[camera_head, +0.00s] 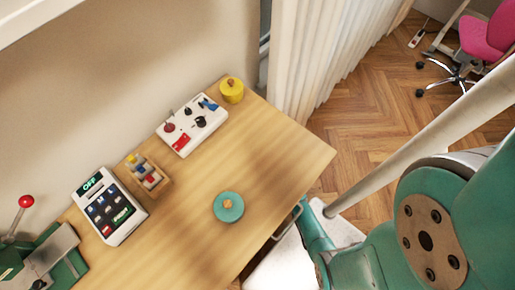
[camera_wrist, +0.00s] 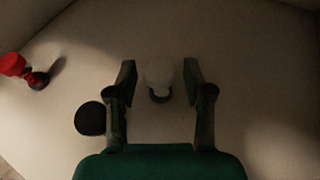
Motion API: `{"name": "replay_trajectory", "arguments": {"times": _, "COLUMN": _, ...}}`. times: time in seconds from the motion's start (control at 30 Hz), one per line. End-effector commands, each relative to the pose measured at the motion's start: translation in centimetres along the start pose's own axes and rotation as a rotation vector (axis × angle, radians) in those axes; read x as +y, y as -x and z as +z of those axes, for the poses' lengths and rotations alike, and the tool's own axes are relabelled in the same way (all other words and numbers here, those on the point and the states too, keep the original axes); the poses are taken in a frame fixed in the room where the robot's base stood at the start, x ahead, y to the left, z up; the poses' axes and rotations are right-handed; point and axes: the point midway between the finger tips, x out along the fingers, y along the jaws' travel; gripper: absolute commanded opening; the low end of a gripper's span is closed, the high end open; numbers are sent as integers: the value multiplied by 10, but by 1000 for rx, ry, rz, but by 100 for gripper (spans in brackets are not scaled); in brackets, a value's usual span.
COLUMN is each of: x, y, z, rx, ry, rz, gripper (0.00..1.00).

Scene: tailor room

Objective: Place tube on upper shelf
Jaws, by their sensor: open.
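My gripper (camera_wrist: 159,82) is in the wrist view, with its two dark green fingers apart. A pale, rounded upright thing (camera_wrist: 159,72) with a dark ring at its near end stands between the fingers, with a gap on each side. It may be the tube, but the dim picture does not make this sure. In the head view my gripper is not seen; only my green arm shows at the right. I cannot make out the tube or the upper shelf there.
The head view shows a wooden table (camera_head: 265,150) with a teal round container (camera_head: 228,208), yellow pot (camera_head: 231,92) and control panels.

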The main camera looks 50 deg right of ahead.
Motion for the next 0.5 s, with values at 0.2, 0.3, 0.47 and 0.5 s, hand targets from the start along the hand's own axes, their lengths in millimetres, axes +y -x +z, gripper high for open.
{"name": "replay_trajectory", "arguments": {"times": 0.2, "x": 0, "y": 21, "z": 0, "rx": 0, "ry": -4, "rz": -6, "gripper": 52}}
{"name": "replay_trajectory", "arguments": {"times": 0.3, "x": -1, "y": 30, "z": 0, "rx": -1, "ry": -2, "rz": -6, "gripper": 52}}
{"name": "replay_trajectory", "arguments": {"times": 0.47, "x": 0, "y": 45, "z": 0, "rx": -1, "ry": -4, "rz": -5, "gripper": 52}}
{"name": "replay_trajectory", "arguments": {"times": 0.5, "x": 0, "y": 48, "z": 0, "rx": 1, "ry": -4, "rz": -5, "gripper": 52}}
